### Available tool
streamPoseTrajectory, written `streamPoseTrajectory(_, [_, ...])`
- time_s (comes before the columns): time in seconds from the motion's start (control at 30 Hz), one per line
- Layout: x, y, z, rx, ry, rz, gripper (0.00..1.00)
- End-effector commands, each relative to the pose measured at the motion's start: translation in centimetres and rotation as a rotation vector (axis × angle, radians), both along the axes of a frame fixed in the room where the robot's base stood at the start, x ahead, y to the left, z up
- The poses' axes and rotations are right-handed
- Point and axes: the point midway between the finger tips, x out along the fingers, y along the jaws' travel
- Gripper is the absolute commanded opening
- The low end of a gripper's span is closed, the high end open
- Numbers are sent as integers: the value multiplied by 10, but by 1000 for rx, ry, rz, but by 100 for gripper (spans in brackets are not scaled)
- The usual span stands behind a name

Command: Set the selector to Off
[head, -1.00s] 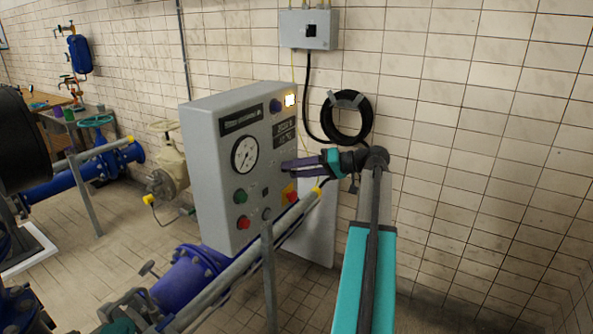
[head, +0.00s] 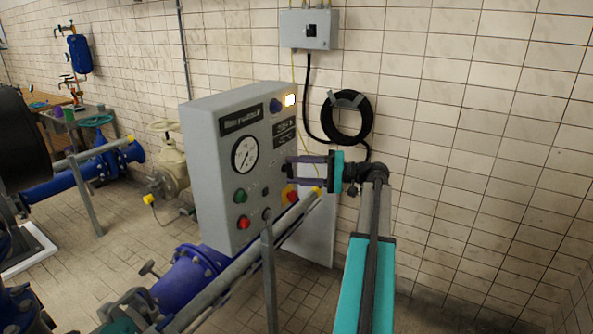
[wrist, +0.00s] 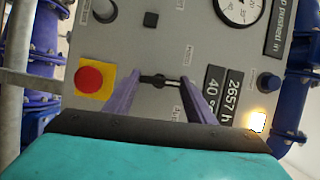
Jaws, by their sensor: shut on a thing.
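The selector (wrist: 158,82) is a small black handle with a white mark on a grey control panel (head: 215,160). In the wrist view the handle lies left to right, its white mark toward the right. The small labels around it are too blurred to read. My gripper (wrist: 160,80) has its two purple fingers at the two ends of the handle, shut on it. In the head view my gripper (head: 288,171) reaches the panel's face from the right, one finger above the other. The selector is hard to make out there behind the fingers.
A red emergency button on yellow (wrist: 88,80) sits close beside the left finger. The panel also has a gauge (head: 244,154), a green button (head: 241,196), a red button (head: 244,222) and a lit lamp (head: 290,100). A grey rail (head: 250,250) runs below the gripper.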

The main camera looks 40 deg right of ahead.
Motion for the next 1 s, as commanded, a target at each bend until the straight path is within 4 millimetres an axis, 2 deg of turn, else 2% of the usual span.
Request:
streamPoseTrajectory(0.6, [0,-1,-1,65,18,-2,28])
streamPoseTrajectory(0.63, [0,-1,-1,65,17,-2,53])
streamPoseTrajectory(0.73, [0,-1,-1,65,17,-2,69])
streamPoseTrajectory(1.0, [0,-1,-1,64,17,-1,69])
